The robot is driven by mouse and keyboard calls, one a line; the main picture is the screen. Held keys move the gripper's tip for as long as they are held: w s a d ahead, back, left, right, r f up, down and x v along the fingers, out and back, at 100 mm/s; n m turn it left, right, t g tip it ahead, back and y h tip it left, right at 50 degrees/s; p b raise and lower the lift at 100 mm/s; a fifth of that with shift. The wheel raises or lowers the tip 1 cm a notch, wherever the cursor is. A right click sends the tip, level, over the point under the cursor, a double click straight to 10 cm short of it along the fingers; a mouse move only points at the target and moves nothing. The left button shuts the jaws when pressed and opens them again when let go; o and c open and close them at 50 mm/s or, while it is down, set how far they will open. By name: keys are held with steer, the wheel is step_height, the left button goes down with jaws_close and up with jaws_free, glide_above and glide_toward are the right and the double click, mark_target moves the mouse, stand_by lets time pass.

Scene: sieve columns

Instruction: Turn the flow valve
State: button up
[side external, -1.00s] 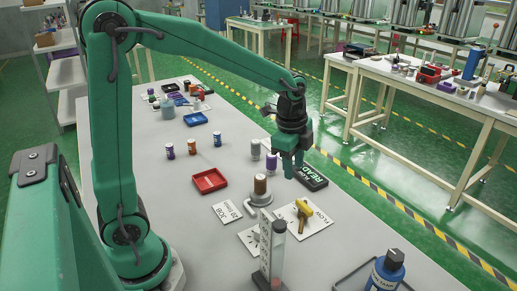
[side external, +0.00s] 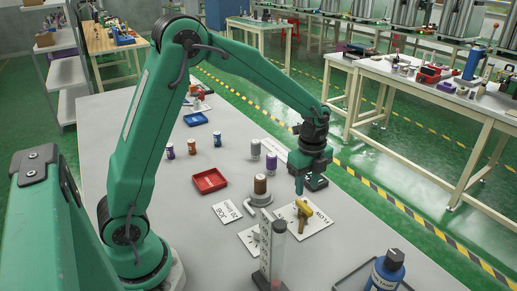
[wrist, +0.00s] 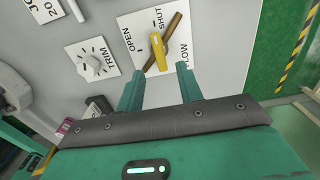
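The flow valve (side external: 302,210) has a yellow lever and stands on a white card marked FLOW (side external: 318,227). In the wrist view its yellow lever (wrist: 158,52) lies near upright over a brown slanting bar, on the card with OPEN at its left and SHUT at its top. My gripper (side external: 299,190) points down just behind and above the valve in the side view. In the wrist view my gripper (wrist: 159,84) is open and empty, its two green fingers apart. The lever lies ahead of the gap between them. I cannot tell whether a finger touches it.
A TRIM knob (wrist: 91,66) on its own card sits left of the valve in the wrist view. A clear column (side external: 278,250) stands in front of the valve. A brown-topped jar (side external: 260,187) stands at its left.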

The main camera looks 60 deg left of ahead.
mark_target(304, 205)
steer(key=shift+f, duration=3.35)
jaws_close()
